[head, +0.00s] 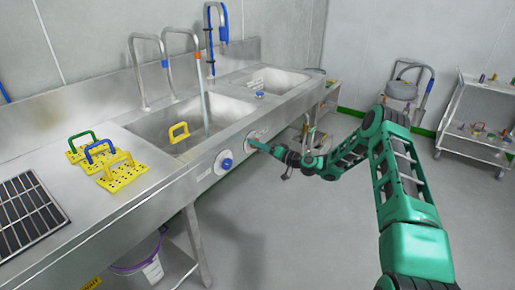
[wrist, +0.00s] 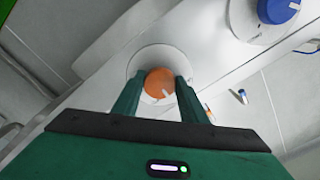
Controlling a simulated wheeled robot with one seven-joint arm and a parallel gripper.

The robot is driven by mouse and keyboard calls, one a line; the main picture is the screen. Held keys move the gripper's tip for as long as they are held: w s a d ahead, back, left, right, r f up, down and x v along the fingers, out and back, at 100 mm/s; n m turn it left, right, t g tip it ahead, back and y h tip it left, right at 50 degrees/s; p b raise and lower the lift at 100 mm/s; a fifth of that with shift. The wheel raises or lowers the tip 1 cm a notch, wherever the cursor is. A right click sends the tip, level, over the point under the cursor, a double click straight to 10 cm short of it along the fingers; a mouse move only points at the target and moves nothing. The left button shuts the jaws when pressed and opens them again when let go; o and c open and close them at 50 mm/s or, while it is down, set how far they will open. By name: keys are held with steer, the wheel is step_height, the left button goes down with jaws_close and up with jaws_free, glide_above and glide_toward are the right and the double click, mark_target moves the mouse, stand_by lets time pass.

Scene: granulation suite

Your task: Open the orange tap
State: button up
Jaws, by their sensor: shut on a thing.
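The orange tap knob (wrist: 159,83) sits on a round white plate (wrist: 140,58) on the sink front, with a pale mark on its face. My gripper (wrist: 156,84) is shut on it, one finger on each side. In the head view my gripper (head: 257,146) reaches the sink's front panel from the right and hides most of the knob. A spout with an orange band (head: 197,55) stands behind the basin. A pale streak (head: 205,100), looking like running water, drops from it into the basin.
A blue knob (head: 226,163) is close by to the left on the same panel; it also shows in the wrist view (wrist: 278,10). Yellow perforated plates with handles (head: 122,172) lie on the counter. A metal cart (head: 477,130) stands right. Floor between is clear.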

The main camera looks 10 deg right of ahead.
steer(key=shift+w+d+m, duration=0.1)
steer(key=shift+d+m, duration=0.1)
steer(key=shift+m, duration=2.05)
steer(key=shift+d+m, duration=0.2)
steer(key=shift+m, duration=2.05)
steer(key=shift+f, duration=0.1)
steer(key=o, duration=1.1)
steer(key=shift+c, duration=0.2)
steer(key=shift+a, duration=0.2)
steer(key=v, duration=1.1)
steer(key=shift+a, duration=0.1)
